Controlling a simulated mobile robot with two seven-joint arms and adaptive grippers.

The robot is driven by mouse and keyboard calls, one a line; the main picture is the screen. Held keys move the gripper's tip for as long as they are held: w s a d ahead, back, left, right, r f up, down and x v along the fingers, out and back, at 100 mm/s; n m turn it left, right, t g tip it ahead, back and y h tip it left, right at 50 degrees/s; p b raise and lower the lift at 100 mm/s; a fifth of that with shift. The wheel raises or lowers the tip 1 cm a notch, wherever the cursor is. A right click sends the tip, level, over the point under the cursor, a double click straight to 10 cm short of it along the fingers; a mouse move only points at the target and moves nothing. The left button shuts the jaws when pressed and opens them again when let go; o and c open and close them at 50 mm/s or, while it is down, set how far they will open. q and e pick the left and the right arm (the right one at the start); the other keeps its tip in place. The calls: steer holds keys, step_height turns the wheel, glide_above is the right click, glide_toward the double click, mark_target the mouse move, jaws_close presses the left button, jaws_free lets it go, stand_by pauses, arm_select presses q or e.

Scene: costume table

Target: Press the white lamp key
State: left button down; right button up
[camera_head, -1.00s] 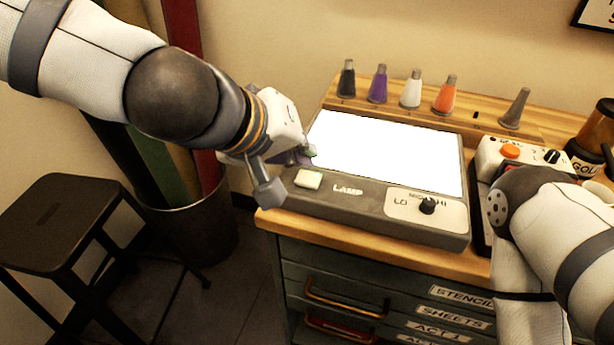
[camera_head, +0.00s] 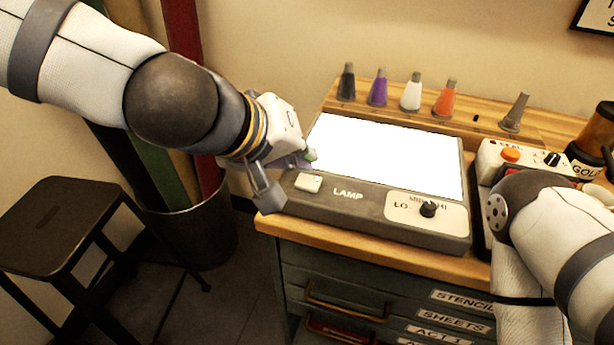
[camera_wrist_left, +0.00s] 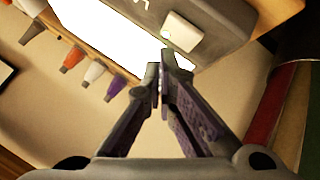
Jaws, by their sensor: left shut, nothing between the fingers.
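The white lamp key (camera_head: 308,182) is a small square button at the front left of the grey lightbox (camera_head: 375,210), left of the word LAMP. The lightbox's panel glows bright white. My left gripper (camera_head: 308,158) is shut and empty just behind the key, near the panel's left edge.
A dial (camera_head: 428,209) sits on the lightbox's front right. Several coloured cones (camera_head: 411,92) stand along the back ledge. A control box with an orange button (camera_head: 510,155) and an amber jar (camera_head: 594,140) are at the right. A dark stool (camera_head: 65,225) stands on the floor at left.

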mark_target(303, 180)
stand_by(0.4)
arm_select(q)
steer(key=shift+f, duration=0.45)
steer(key=shift+f, duration=0.45)
arm_select(e)
steer(key=shift+s+f, duration=0.15)
stand_by(0.4)
arm_select(q)
steer(key=shift+r+p, duration=0.75)
steer(key=shift+r, duration=0.35)
steer(key=shift+f, duration=0.2)
step_height(303, 180, up, 6)
steer(key=p, duration=0.4)
arm_select(e)
steer(key=w+r+t, duration=0.2)
steer(key=w+r, duration=0.5)
steer(key=shift+t, duration=0.4)
